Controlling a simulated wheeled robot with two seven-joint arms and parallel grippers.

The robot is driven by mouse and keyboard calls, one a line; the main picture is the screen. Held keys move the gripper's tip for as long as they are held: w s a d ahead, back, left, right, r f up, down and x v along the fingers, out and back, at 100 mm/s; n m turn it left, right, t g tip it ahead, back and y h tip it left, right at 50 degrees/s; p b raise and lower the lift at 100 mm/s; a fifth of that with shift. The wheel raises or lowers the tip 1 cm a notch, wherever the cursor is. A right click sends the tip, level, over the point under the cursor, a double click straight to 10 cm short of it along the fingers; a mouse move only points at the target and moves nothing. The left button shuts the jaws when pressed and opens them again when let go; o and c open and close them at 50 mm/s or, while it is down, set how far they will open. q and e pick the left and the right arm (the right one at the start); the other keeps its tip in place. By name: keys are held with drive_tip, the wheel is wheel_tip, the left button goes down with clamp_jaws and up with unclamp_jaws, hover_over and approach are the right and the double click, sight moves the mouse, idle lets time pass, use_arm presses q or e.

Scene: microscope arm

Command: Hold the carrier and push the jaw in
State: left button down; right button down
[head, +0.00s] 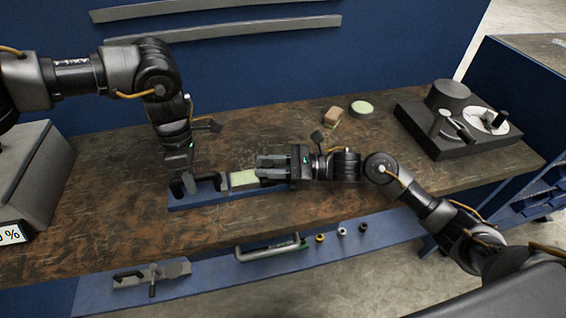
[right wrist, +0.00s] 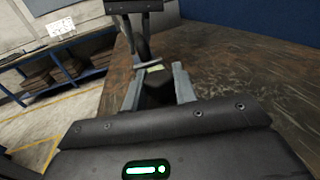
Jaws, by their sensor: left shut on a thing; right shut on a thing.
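The carrier (head: 208,181), a dark grey bracket-like piece, sits on a blue base (head: 222,201) near the table's front edge. My left gripper (head: 183,184) comes down from above and is shut on the carrier's left part. The pale green jaw (head: 243,179) lies just right of the carrier; I cannot tell whether they touch. My right gripper (head: 259,168) reaches in level from the right and is shut on the jaw, hiding its right part. In the right wrist view the jaw's pale end (right wrist: 155,68) shows beyond a dark block between the fingers (right wrist: 159,88).
A brown block (head: 333,116) and a round pale green-topped piece (head: 362,108) stand behind my right gripper. A dark instrument base (head: 455,140) is at the back right. A grey box (head: 35,180) stands at the left. Below the front edge, a blue rail holds tools and a clamp (head: 152,274).

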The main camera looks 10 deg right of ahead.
use_arm(q)
drive_tip(key=shift+d, duration=0.1)
use_arm(e)
drive_tip(key=shift+a, duration=0.5)
drive_tip(key=c, duration=1.1)
unclamp_jaws()
drive_tip(key=shift+d, duration=0.1)
drive_tip(key=shift+d, duration=0.1)
drive_tip(key=v, duration=1.2)
